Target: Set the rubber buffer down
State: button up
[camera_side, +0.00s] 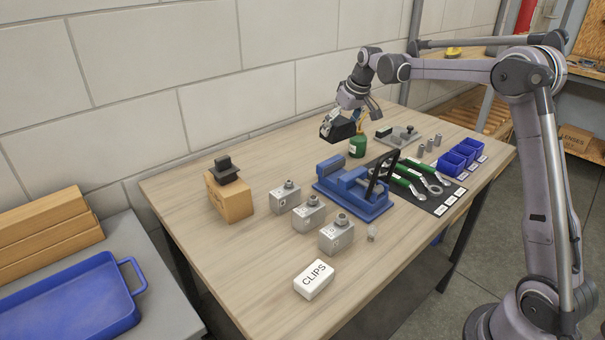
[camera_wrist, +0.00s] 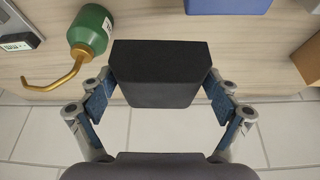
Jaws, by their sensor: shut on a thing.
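The rubber buffer, a black block (camera_wrist: 160,72), is between the two fingers of my gripper (camera_wrist: 162,84) in the wrist view. The fingers are shut on its left and right sides. In the side view my gripper (camera_side: 346,112) holds the dark buffer (camera_side: 335,129) above the back part of the wooden table (camera_side: 265,260), near the wall. The buffer's underside and its exact height above the table cannot be seen clearly.
A green oil can (camera_wrist: 91,32) with a brass spout stands left of the buffer in the wrist view. A blue vise (camera_side: 352,188) stands in front.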

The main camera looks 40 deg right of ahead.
jog(key=s+a+n+y, duration=0.1)
jog(key=s+a+n, duration=0.2)
jog(key=a, duration=0.5)
jog(key=s+a+n+y, duration=0.1)
jog(key=s+a+n, duration=0.2)
jog(key=s+a, duration=0.3)
jog(key=s+a+n+g+y, duration=0.1)
jog(key=s+a+n, duration=0.2)
jog(key=a, duration=0.9)
jog(key=shift+s+a+r+n+y, duration=0.1)
jog(key=shift+s+r+n+y, duration=0.1)
jog(key=shift+s, duration=0.35)
jog(key=shift+s+r+n+y, duration=0.1)
jog(key=shift+s+n, duration=0.1)
jog(key=shift+s, duration=0.3)
jog(key=a+f, duration=0.2)
jog(key=a, duration=0.1)
jog(key=w+a+f, duration=0.1)
jog(key=a+f, duration=0.1)
jog(key=a, duration=0.2)
jog(key=a+f, duration=0.2)
jog(key=a, duration=0.1)
jog(key=shift+w+a+f, duration=0.2)
jog(key=shift+a, duration=0.15)
jog(key=shift+w+a+f, duration=0.1)
jog(key=shift+a+f, duration=0.25)
jog(key=shift+a, duration=0.2)
jog(key=shift+f, duration=2)
jog(key=o, duration=1.1)
jog(key=shift+f, duration=0.15)
